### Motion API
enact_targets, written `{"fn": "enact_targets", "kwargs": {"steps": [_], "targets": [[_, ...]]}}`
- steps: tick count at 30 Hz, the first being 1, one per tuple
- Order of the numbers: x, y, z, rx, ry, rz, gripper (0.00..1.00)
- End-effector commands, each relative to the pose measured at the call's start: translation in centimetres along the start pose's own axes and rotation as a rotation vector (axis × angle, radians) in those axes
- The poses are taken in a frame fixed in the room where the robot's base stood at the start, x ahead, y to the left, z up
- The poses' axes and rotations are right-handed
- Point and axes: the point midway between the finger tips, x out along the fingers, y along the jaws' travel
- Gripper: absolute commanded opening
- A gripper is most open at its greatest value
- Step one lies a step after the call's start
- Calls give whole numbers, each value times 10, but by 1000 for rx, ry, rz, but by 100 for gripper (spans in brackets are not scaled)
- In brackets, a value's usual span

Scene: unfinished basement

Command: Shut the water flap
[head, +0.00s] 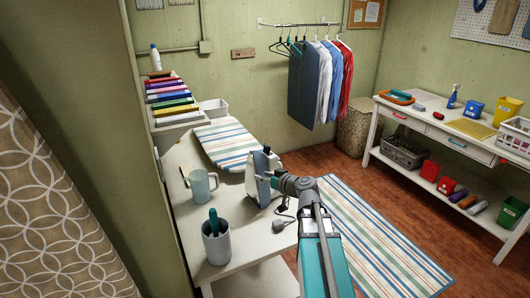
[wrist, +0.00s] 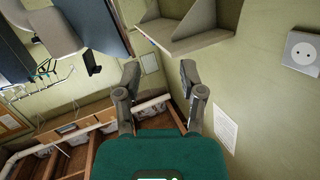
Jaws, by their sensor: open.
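An iron with pale and blue-grey parts (head: 251,182) stands upright on the white table, beside the striped ironing board. The water flap is too small to make out, so I cannot tell its position. My gripper (head: 270,182) is close to the right side of the iron in the head view, where the arm partly covers it. I cannot tell whether they touch. In the wrist view my gripper (wrist: 159,74) has its two dark fingers apart with nothing between them. I cannot identify the iron for sure in that view.
A clear mug (head: 200,186) and a grey cup with a teal-handled tool (head: 216,246) stand on the table (head: 250,248) left of the arm. The striped board (head: 225,143) lies behind. Clothes (head: 308,85) hang at the back. A wall socket (wrist: 302,52) shows in the wrist view.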

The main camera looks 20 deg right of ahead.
Motion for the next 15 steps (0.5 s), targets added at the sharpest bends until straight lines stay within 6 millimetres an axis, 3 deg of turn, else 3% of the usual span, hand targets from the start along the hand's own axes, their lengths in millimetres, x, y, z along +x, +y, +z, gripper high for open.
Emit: {"fn": "enact_targets", "kwargs": {"steps": [1, 3, 7, 10, 15], "targets": [[0, 21, -6, 5, 50, 33, 51], [-5, 43, -16, 11, 117, 78, 51], [-15, 75, -30, 22, 206, 146, 51], [-20, 88, -36, 28, 242, 177, 51], [-23, 93, -39, 29, 258, 191, 51]]}}
